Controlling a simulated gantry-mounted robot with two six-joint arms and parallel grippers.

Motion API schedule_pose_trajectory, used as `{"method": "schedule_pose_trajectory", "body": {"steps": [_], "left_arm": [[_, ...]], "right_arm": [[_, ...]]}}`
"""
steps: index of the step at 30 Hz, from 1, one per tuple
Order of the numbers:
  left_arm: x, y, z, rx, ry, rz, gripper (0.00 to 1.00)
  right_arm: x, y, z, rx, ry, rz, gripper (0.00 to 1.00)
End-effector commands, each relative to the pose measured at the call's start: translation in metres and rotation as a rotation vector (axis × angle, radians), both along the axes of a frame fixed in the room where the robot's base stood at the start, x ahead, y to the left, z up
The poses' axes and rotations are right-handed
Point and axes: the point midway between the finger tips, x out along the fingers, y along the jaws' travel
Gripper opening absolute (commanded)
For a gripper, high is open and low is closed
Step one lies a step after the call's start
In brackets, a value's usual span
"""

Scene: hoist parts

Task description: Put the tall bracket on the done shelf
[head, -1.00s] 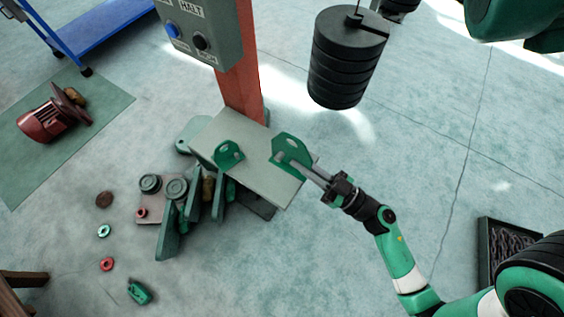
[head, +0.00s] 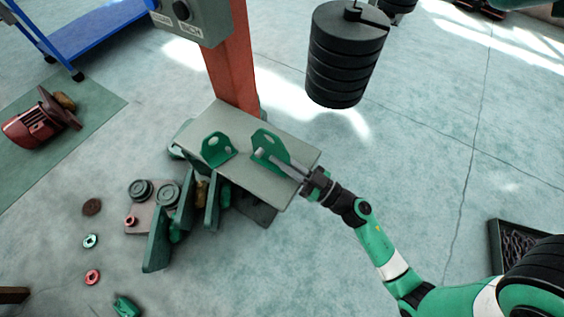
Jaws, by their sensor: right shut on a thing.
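The tall bracket (head: 265,142), a green plate with a hole near its top, stands roughly upright at the grey shelf plate (head: 261,188) fixed to the orange post. My right gripper (head: 271,157) reaches in from the right and is shut on it. The bracket's lower edge is at the shelf's surface; I cannot tell whether it rests there or hovers just above. A smaller green bracket (head: 218,149) stands on the shelf to its left, with a gap between them. My left gripper is not in view.
A stack of black weights (head: 345,60) hangs behind the shelf. The orange post (head: 230,65) carries a grey control box (head: 197,22). Green parts (head: 157,240) crowd the floor below. A tray of chain (head: 497,245) lies at right; the floor between is clear.

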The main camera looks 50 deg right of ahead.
Motion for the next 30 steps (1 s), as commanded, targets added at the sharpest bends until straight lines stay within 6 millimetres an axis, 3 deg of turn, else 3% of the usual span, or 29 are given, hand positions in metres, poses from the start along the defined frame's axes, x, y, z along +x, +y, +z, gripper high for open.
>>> {"method": "schedule_pose_trajectory", "body": {"steps": [7, 8, 12, 27, 30], "left_arm": [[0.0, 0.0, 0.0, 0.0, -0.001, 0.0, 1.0], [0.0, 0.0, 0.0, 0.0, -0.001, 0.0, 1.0], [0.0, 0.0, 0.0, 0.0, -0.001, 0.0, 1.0], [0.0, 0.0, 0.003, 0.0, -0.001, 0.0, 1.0], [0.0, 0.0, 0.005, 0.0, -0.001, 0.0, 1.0]], "right_arm": [[0.0, 0.0, 0.0, 0.0, -0.004, 0.001, 0.0], [0.0, 0.0, -0.002, 0.0, 0.001, 0.0, 0.11], [0.0, 0.0, -0.002, 0.0, 0.001, 0.0, 0.36], [0.0, 0.0, 0.004, -0.001, -0.001, 0.0, 0.37], [-0.013, -0.003, -0.002, 0.0, 0.005, -0.004, 0.37]]}}
